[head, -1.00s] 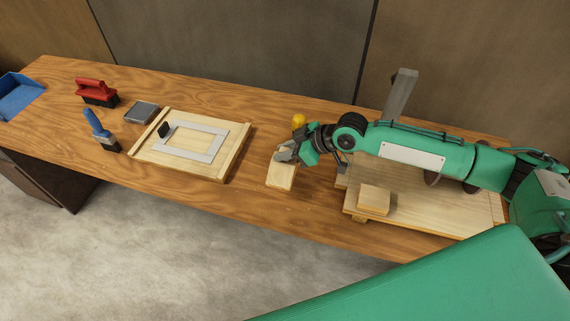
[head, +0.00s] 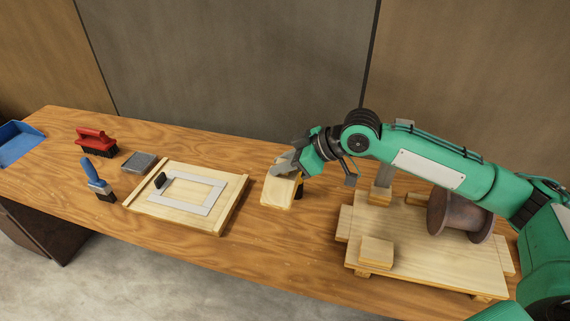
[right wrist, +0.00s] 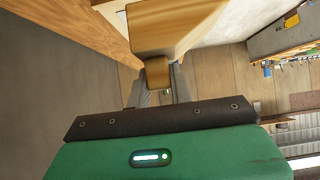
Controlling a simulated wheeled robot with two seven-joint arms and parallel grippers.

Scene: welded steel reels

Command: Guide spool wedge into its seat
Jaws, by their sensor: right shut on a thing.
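My right gripper (head: 285,164) is shut on a pale wooden wedge (head: 279,191), which hangs below the jaws between the framed board and the pallet. In the right wrist view the wedge (right wrist: 172,25) shows close up, with a narrow tab held between the fingers (right wrist: 158,90). A brown steel spool (head: 459,216) lies on the wooden pallet (head: 420,262) at the right, partly behind my right arm. A similar wooden block (head: 377,250) sits at the pallet's front left. The seat itself cannot be made out clearly. My left gripper is not in view.
A framed board with a grey plate (head: 218,190) lies left of the wedge.

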